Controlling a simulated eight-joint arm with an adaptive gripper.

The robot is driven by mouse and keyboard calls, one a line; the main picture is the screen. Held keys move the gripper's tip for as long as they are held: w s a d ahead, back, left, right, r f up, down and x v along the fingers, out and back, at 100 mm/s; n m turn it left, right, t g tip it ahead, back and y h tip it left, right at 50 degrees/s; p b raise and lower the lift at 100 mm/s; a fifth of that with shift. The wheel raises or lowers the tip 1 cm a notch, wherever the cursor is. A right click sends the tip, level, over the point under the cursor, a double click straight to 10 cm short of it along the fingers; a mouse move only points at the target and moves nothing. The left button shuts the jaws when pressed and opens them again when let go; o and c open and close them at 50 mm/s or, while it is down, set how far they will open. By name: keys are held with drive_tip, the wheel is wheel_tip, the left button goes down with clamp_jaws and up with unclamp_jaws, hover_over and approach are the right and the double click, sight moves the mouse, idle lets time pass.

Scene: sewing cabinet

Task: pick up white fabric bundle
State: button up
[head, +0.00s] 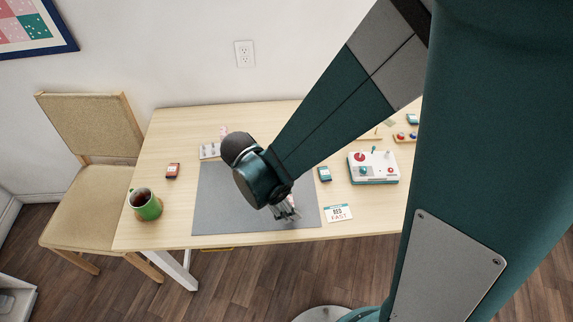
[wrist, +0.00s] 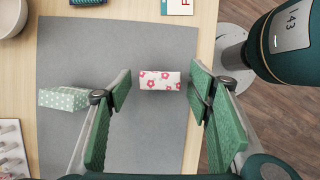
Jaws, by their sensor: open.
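The white fabric bundle (wrist: 160,81) has pink flowers and lies on the grey mat (wrist: 75,40) in the wrist view. My gripper (wrist: 160,88) is open, with one green-padded finger to each side of the bundle in the picture and a gap on both sides. I cannot tell how far the fingertips are above the mat. In the head view my gripper (head: 285,208) points down over the front right part of the mat (head: 215,215). It hides the bundle there.
A green dotted fabric bundle (wrist: 63,98) lies just left of my left finger. A spool tray (wrist: 10,150) and a bowl (wrist: 9,17) stand at the left. In the head view are a green mug (head: 147,206), a card (head: 338,212) and a white game console (head: 373,167).

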drive_tip(key=shift+x, duration=0.85)
drive_tip(key=c, duration=0.8)
